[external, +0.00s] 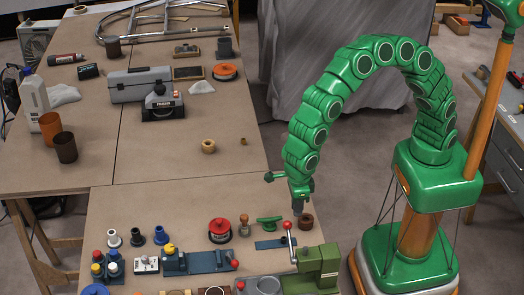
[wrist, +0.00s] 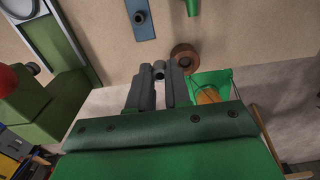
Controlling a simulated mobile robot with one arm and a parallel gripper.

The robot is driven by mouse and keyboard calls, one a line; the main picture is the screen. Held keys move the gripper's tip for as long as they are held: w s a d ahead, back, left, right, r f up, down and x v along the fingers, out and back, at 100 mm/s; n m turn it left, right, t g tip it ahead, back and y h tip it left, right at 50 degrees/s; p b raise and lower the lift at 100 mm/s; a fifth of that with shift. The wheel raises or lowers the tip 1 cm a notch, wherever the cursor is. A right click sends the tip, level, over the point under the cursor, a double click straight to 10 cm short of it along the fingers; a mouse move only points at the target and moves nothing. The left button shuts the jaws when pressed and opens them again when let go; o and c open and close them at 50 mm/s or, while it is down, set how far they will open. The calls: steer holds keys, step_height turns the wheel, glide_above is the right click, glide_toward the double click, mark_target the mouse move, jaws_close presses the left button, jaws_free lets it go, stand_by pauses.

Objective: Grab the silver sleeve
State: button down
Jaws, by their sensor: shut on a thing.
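My gripper (wrist: 159,78) has its two grey fingers closed around a small grey sleeve (wrist: 159,70), seen between the fingertips in the wrist view. The sleeve is a short hollow cylinder with a dull grey-green tint in this light. In the external view my gripper (external: 300,207) points down over the right edge area of the near table; the sleeve cannot be made out there. I cannot tell whether the sleeve touches the table.
A brown ring (wrist: 185,57) lies just right of the fingertips. A blue plate (external: 275,243) and a green cleat (external: 269,223) lie to the left. A green machine (external: 318,266) with a red-knobbed lever stands in front. The far table's middle is fairly clear.

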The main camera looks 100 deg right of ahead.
steer(key=s+d+r, duration=0.2)
steer(key=s+r, duration=0.1)
steer(key=s, duration=0.3)
steer(key=shift+s+d, duration=0.15)
steer(key=shift+d, duration=0.05)
